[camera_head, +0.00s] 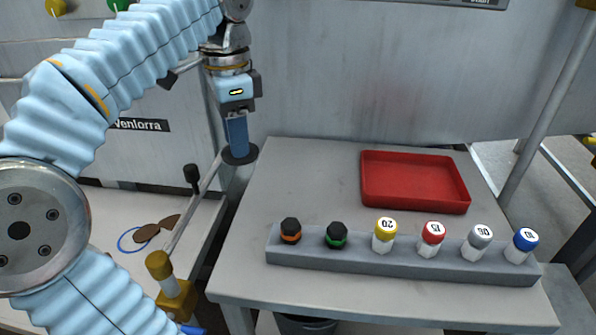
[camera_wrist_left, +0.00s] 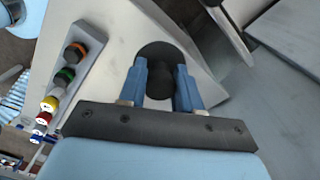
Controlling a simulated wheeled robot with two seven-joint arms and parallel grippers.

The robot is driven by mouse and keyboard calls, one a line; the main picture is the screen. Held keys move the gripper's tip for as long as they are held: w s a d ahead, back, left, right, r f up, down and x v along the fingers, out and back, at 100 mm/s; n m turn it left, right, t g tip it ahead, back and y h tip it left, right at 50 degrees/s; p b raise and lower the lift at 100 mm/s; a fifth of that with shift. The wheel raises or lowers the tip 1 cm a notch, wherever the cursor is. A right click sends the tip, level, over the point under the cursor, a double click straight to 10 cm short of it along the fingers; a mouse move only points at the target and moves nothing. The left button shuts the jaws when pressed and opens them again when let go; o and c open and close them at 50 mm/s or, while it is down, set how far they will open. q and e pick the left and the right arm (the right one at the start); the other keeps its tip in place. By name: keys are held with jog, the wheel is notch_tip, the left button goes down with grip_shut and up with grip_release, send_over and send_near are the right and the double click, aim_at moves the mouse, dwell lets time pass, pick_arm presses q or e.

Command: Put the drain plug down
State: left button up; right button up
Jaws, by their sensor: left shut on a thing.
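The drain plug (camera_head: 244,157) is black, with a wide round disc at its lower end. My left gripper (camera_head: 237,138) points down and is shut on it, at the back left corner of the grey table (camera_head: 310,178). In the left wrist view the plug's black stem (camera_wrist_left: 159,82) sits between the two blue fingers (camera_wrist_left: 160,88), with the round disc beyond it. I cannot tell whether the disc touches the tabletop. My right gripper is not in view.
A red tray (camera_head: 413,185) lies at the back right of the table. A grey rack (camera_head: 400,263) along the front holds several capped cylinders. A metal lever with a black knob (camera_head: 191,172) stands left of the table. The back middle of the tabletop is clear.

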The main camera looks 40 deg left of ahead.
pick_arm(q)
jog(key=w+d+f, duration=0.1)
jog(key=w, duration=0.1)
jog(key=w+d+f, duration=0.1)
jog(key=w+f, duration=0.1)
jog(key=w+d+f, duration=0.1)
jog(key=w+f, duration=0.1)
jog(key=shift+w+d+f, duration=0.1)
jog(key=shift+w+f, duration=0.05)
jog(key=shift+f, duration=0.1)
jog(key=shift+w+d+f, duration=0.1)
jog(key=shift+w+f, duration=0.1)
jog(key=shift+f, duration=0.15)
jog(key=f, duration=0.2)
jog(key=w+f, duration=0.1)
jog(key=shift+d+f, duration=0.3)
jog(key=shift+f, duration=0.4)
jog(key=shift+f, duration=0.15)
jog(key=o, duration=1.1)
jog(key=shift+c, duration=0.2)
